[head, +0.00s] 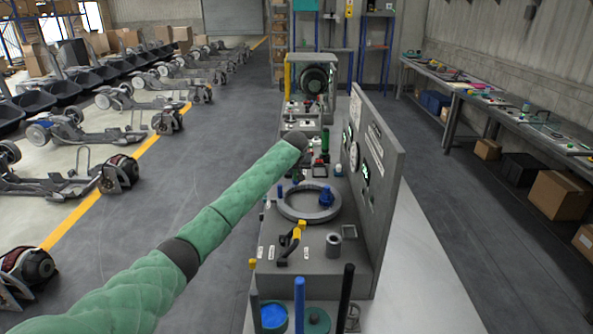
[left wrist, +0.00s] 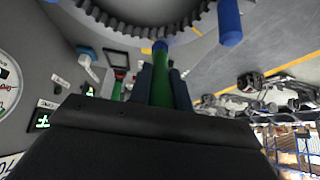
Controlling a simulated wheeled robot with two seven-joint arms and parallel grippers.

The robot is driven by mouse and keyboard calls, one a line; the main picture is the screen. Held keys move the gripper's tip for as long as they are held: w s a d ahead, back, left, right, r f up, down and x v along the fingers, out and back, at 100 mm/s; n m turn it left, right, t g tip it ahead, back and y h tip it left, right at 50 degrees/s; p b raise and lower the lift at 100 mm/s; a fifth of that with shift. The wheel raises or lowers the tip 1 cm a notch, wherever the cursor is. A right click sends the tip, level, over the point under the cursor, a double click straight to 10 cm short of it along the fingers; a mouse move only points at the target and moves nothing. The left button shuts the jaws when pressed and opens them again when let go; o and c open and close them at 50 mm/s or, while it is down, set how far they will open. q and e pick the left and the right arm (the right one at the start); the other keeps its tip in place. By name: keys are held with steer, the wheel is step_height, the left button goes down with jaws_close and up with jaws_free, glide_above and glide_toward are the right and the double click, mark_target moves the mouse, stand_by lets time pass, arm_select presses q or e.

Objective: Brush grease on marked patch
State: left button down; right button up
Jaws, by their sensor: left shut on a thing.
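My left gripper (left wrist: 162,85) is shut on a green-handled tool with a blue end, seemingly the brush (left wrist: 161,95). The brush points toward the grey toothed ring (left wrist: 140,32); I cannot tell whether its blue end touches it. In the head view the green-sleeved left arm reaches over the bench, its dark wrist beyond the ring (head: 293,213). A green piece (head: 325,138) shows beside the wrist; I cannot tell whether it is the brush. I cannot make out a marked patch or any grease for certain. My right gripper is out of view.
The grey bench (head: 326,266) holds a blue part (head: 326,196), a yellow-and-black tool (head: 291,243) and a metal cup (head: 333,246). An upright panel (head: 383,165) with gauges bounds its right side. A blue-filled pot (head: 273,317) stands in front. Floor is open to the left.

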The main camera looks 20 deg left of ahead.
arm_select(q)
steer(key=shift+s+a+p, duration=1.65)
steer(key=shift+s+p, duration=0.7)
steer(key=shift+s, duration=0.35)
steer(key=shift+w+d+b, duration=0.1)
steer(key=shift+w+d, duration=0.5)
steer(key=shift+w, duration=0.35)
steer(key=shift+w+d+b, duration=0.1)
steer(key=shift+w+d, duration=0.45)
steer(key=shift+w, duration=0.4)
steer(key=shift+w+d+b, duration=0.1)
steer(key=shift+w+d, duration=0.5)
steer(key=shift+w, duration=0.35)
steer(key=s+a+p, duration=0.2)
steer(key=s+p, duration=0.1)
steer(key=shift+w+d+f+p, duration=0.1)
steer(key=shift+w+d+p, duration=0.15)
steer(key=shift+w+d, duration=0.4)
steer(key=shift+w+d+p, duration=0.2)
steer(key=shift+w+d, duration=0.15)
steer(key=shift+w, duration=0.45)
